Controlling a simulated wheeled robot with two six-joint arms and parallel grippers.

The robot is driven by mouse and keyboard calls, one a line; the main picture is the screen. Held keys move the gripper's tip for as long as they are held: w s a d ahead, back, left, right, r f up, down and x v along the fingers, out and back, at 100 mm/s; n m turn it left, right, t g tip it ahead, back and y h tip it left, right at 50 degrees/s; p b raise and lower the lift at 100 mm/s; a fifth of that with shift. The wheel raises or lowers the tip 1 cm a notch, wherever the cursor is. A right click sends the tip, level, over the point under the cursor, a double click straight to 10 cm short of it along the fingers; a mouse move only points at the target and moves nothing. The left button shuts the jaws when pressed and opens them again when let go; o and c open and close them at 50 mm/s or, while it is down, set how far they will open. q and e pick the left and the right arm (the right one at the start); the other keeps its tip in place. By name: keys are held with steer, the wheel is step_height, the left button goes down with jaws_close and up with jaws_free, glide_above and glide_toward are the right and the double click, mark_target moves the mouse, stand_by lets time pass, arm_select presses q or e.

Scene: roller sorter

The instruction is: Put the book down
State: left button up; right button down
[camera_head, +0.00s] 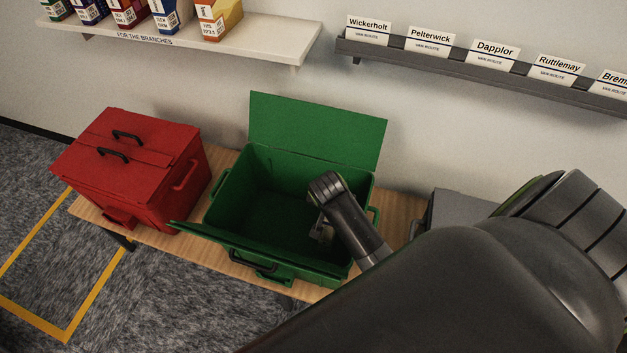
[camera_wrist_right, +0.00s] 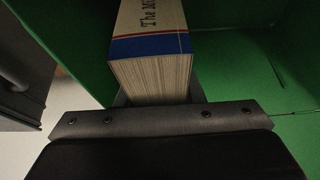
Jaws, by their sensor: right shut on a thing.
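The book (camera_wrist_right: 150,40) shows in the right wrist view, with a cream cover, a blue and red band and its page edges toward the camera. My right gripper (camera_wrist_right: 155,98) is shut on it. In the head view my right gripper (camera_head: 322,230) reaches down inside the open green box (camera_head: 232,190), and the book is hidden there by my arm. Green walls surround the book in the wrist view. I cannot tell whether the book touches the box floor. My left gripper is not in view.
A closed red box (camera_head: 125,165) stands left of the green box on the wooden table (camera_head: 150,232). A grey box (camera_head: 455,205) is at right, partly behind my arm. Above are a white shelf (camera_head: 270,38) with several books and a dark rail (camera_head: 400,58) with name cards.

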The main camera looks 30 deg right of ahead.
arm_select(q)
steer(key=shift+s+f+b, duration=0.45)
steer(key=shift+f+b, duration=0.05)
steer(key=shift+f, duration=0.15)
arm_select(e)
steer(key=shift+f, duration=3.75)
steer(key=c, duration=1)
jaws_free()
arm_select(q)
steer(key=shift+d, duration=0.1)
arm_select(e)
steer(key=shift+o, duration=0.2)
arm_select(q)
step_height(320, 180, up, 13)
steer(key=p, duration=1.3)
arm_select(e)
steer(key=v, duration=1.2)
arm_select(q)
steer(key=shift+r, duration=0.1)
